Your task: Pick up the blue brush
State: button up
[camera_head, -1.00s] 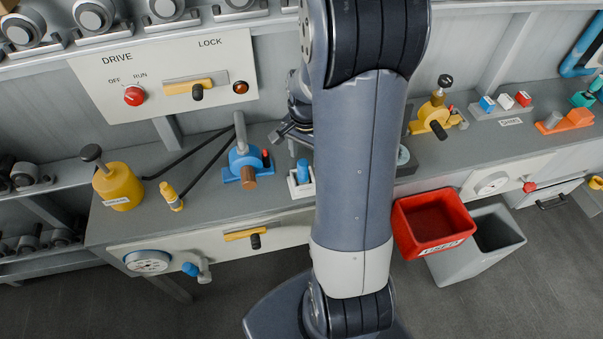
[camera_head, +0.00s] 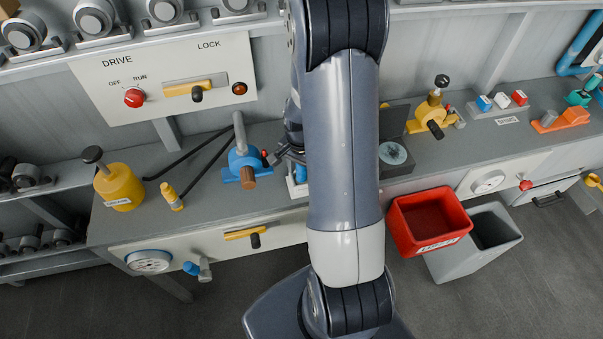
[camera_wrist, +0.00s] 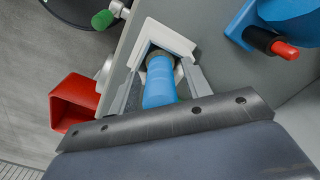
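The blue brush (camera_wrist: 160,82) shows as a blue cylinder with a dark far end, standing in a square white holder (camera_wrist: 178,40) in the wrist view. In the head view the brush (camera_head: 301,173) and the holder (camera_head: 297,188) are mostly hidden behind my arm. My gripper (camera_wrist: 161,84) is open, with one finger on each side of the brush. Small gaps appear between the fingers and the brush. In the head view my gripper (camera_head: 284,156) is just above the holder, partly hidden by my arm.
A blue clamp-like tool (camera_head: 243,165) with a brown knob stands close left of the holder; its red-tipped lever (camera_wrist: 285,50) shows in the wrist view. A red bin (camera_head: 396,226) hangs at the bench front. A yellow oil can (camera_head: 119,186) stands farther left.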

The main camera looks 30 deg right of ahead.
jog(key=c, duration=0.9)
